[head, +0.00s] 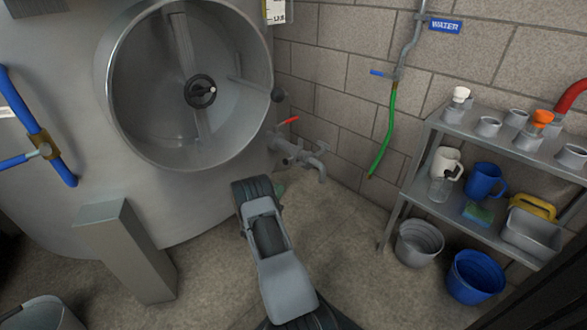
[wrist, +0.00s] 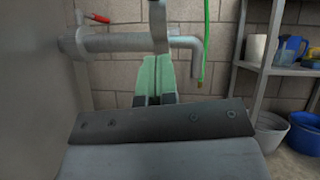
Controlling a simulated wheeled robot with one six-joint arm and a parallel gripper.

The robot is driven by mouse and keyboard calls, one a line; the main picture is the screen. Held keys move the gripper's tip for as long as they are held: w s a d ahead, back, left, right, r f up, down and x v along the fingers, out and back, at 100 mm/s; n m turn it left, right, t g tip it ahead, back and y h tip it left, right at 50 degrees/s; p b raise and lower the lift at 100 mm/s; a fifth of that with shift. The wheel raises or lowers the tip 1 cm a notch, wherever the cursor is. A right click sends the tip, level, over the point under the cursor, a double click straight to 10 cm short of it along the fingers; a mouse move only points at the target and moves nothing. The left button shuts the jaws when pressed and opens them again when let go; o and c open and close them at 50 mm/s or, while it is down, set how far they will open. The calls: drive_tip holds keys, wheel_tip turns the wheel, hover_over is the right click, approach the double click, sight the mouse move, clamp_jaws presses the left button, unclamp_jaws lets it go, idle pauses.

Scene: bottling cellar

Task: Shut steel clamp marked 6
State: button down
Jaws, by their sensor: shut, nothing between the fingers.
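A steel outlet fitting (head: 298,152) with a red lever (head: 289,121) sticks out from the tank, right of its round manway. In the wrist view the fitting's horizontal pipe (wrist: 118,43) crosses the upper left, with a vertical piece hanging at its middle and a downturned spout at right. I can make out no mark 6, and I cannot tell which part is the clamp. My gripper (wrist: 154,75) is shut and empty, its pale green fingers side by side just below the pipe in the picture. In the head view my arm hides most of it.
The steel tank (head: 60,120) fills the left, with a grey post (head: 125,250) before it. A green hose (head: 384,135) hangs on the block wall. A shelf rack (head: 415,180) with jugs stands right, a grey bucket (head: 418,243) and blue bucket (head: 474,276) below.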

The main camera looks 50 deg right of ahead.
sight(293, 157)
drive_tip(key=d+r+p, duration=0.3)
drive_tip(key=r, duration=0.2)
drive_tip(key=shift+w+d+r+p, duration=0.3)
drive_tip(key=shift+w+r+p, duration=0.1)
